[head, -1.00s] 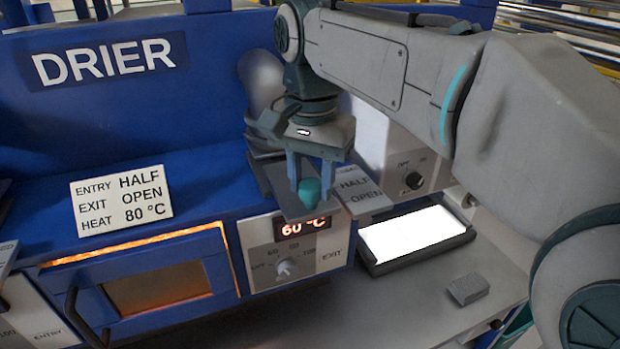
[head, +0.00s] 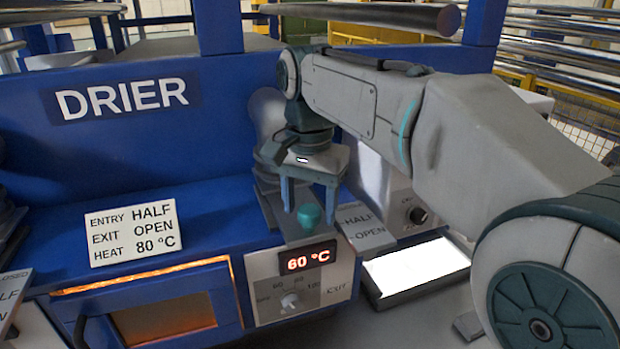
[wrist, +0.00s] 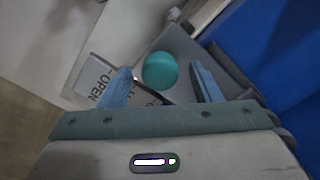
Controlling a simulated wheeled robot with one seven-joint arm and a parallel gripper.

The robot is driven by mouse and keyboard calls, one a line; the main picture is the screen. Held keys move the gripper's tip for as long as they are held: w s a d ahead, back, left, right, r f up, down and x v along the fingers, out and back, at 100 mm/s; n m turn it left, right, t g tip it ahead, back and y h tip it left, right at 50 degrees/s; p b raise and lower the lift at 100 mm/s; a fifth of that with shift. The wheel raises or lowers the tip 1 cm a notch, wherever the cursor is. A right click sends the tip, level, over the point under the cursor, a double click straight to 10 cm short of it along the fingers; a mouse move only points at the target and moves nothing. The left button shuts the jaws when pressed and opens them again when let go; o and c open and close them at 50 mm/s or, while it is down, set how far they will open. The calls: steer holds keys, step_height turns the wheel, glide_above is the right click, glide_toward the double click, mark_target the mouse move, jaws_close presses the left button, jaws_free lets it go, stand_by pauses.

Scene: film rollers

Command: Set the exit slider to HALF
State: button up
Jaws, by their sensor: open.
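The exit slider has a round teal knob (head: 309,215) on a grey track plate (head: 282,217). A label plate (head: 365,226) beside it reads HALF and OPEN; its upper part is hidden. My gripper (head: 309,208) points down above the slider, open, with one finger on either side of the knob in the head view. In the wrist view the knob (wrist: 160,70) lies between and just beyond the blue fingertips (wrist: 163,82), with gaps on both sides. I cannot tell the exact height of the fingertips over it. The sign (head: 132,232) reads ENTRY HALF, EXIT OPEN, HEAT 80 °C.
Below the slider are a 60 °C display (head: 307,257) and a dial (head: 290,301). A bright lit panel (head: 417,266) lies to the right, near another dial (head: 417,215). The drier window (head: 165,318) glows at lower left. A dark roller (head: 370,14) crosses the top.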

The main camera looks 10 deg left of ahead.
step_height(320, 180, up, 14)
steer(key=p, duration=0.1)
steer(key=shift+f, duration=0.25)
stand_by(0.5)
steer(key=s+d+f+n+t, duration=0.1)
steer(key=s+d+f, duration=0.3)
steer(key=d+f, duration=0.3)
steer(key=s+d+f+n+t+b, duration=0.1)
steer(key=s+d+f, duration=0.3)
steer(key=d+f, duration=0.3)
steer(key=s+d+f+n+t, duration=0.1)
steer(key=s+d+f, duration=0.3)
steer(key=f, duration=0.9)
steer(key=d, duration=0.3)
steer(key=shift+s+d+f+n+t, duration=0.15)
steer(key=shift+s+f+n+t, duration=0.15)
steer(key=shift+s+f+t, duration=0.1)
